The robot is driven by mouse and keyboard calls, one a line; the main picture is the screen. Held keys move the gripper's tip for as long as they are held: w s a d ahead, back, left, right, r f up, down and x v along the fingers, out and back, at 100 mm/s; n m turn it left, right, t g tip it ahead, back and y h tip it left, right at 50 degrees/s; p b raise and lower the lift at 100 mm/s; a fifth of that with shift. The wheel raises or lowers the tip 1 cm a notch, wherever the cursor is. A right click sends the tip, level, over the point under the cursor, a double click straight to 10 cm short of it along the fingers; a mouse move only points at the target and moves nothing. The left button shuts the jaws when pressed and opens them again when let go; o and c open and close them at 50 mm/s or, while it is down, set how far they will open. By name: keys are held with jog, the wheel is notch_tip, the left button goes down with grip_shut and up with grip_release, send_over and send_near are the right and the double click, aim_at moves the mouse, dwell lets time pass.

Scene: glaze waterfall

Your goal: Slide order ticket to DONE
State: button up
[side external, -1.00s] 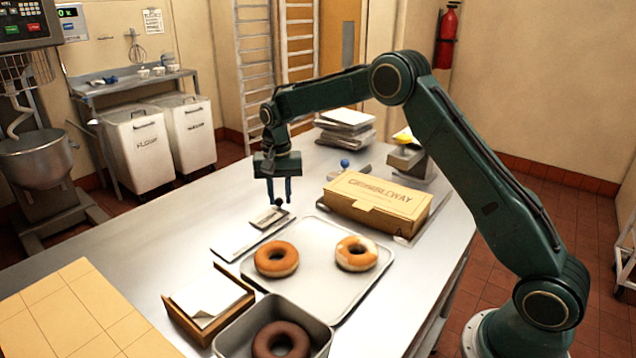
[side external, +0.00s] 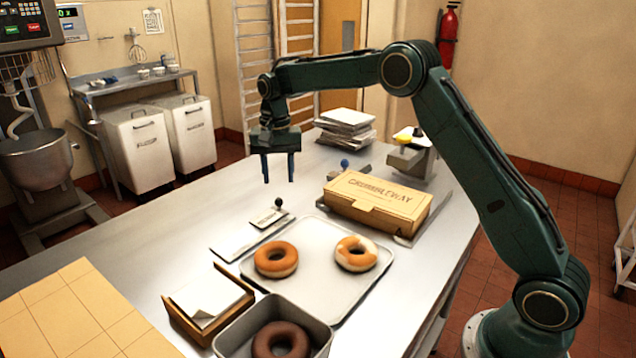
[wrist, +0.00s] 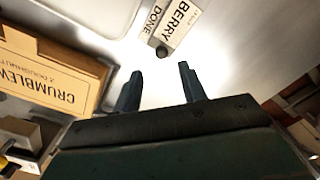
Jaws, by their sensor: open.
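The order ticket (side external: 268,217) is a small pale card with a black ball knob (side external: 278,203) at its far end. It lies at the far end of a flat pale strip (side external: 232,243) on the steel table. In the wrist view the ticket (wrist: 182,20) shows at the top, where I read BERRY and DONE side by side; I cannot tell which part bears DONE. The knob (wrist: 162,52) shows just beyond my fingertips. My gripper (side external: 279,181) is open and empty, above the knob and apart from it. Its fingers (wrist: 160,72) also show in the wrist view.
A tray (side external: 338,300) with two ring doughnuts lies beside the strip. A closed Crumbleway box (side external: 375,198) stands to the right of my gripper. A card holder (side external: 185,325) and a metal pan (side external: 228,345) are near the front. The table left of the strip is clear.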

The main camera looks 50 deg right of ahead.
notch_tip(320, 180, up, 8)
dwell(0.4)
jog(key=shift+s, duration=0.1)
jog(key=s+a+r+n+t, duration=0.2)
jog(key=s+r, duration=0.3)
jog(key=s, duration=0.5)
jog(key=s+a+r+n+t, duration=0.1)
jog(key=s+a+r+n, duration=0.3)
jog(key=s, duration=0.6)
jog(key=s+f+n+t, duration=0.1)
jog(key=s+f, duration=0.2)
jog(key=s, duration=0.6)
jog(key=s+f+n+t, duration=0.1)
jog(key=s+f+n, duration=0.1)
jog(key=s, duration=0.8)
jog(key=shift+d+f+t, duration=0.3)
jog(key=shift+d+f, duration=0.15)
jog(key=shift+f, duration=0.45)
jog(key=shift+w, duration=0.1)
